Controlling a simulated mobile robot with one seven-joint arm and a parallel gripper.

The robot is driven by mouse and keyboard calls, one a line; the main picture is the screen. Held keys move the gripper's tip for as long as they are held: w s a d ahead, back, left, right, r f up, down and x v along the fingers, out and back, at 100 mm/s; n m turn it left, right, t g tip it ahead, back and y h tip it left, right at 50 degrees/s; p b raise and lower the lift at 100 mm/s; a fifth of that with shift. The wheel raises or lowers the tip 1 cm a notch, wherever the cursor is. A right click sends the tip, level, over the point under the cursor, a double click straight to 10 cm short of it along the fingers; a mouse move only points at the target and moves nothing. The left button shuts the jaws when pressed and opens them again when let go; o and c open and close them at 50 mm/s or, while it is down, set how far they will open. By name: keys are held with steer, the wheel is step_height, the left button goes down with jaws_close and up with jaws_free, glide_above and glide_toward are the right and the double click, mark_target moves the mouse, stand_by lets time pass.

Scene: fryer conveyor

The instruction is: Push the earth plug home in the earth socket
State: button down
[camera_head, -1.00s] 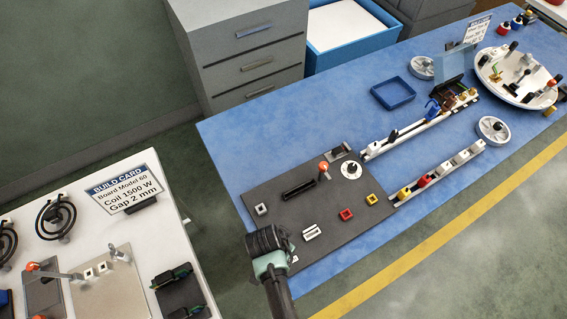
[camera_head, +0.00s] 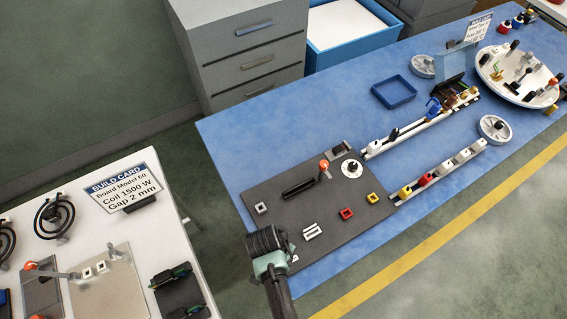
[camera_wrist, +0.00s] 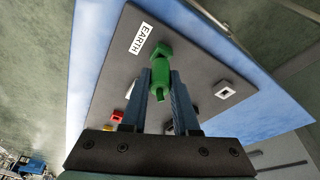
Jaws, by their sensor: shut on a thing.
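The green earth plug (camera_wrist: 159,78) is between the fingers of my gripper (camera_wrist: 161,90) in the wrist view. My gripper is shut on it. The plug's far end meets a green hexagonal part (camera_wrist: 162,50) on the dark board (camera_wrist: 190,45), beside a white EARTH label (camera_wrist: 142,38). This part looks like the earth socket, but I cannot tell how deep the plug sits. In the head view my arm's end (camera_head: 268,245) is over the board's near left corner and hides the plug, socket and fingertips.
The dark board (camera_head: 275,200) lies on the blue table (camera_head: 235,145). It carries a red socket (camera_head: 347,214), a yellow socket (camera_head: 373,198), a white slotted part (camera_head: 311,231) and an orange-tipped lever (camera_head: 324,166). A white table (camera_head: 140,235) stands at left.

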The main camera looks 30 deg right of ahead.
steer(key=shift+f+b, duration=0.5)
steer(key=shift+f, duration=0.15)
steer(key=c, duration=0.6)
jaws_free()
steer(key=shift+r, duration=0.15)
steer(key=shift+p+v, duration=2.85)
steer(key=shift+p, duration=0.25)
steer(key=shift+r, duration=0.1)
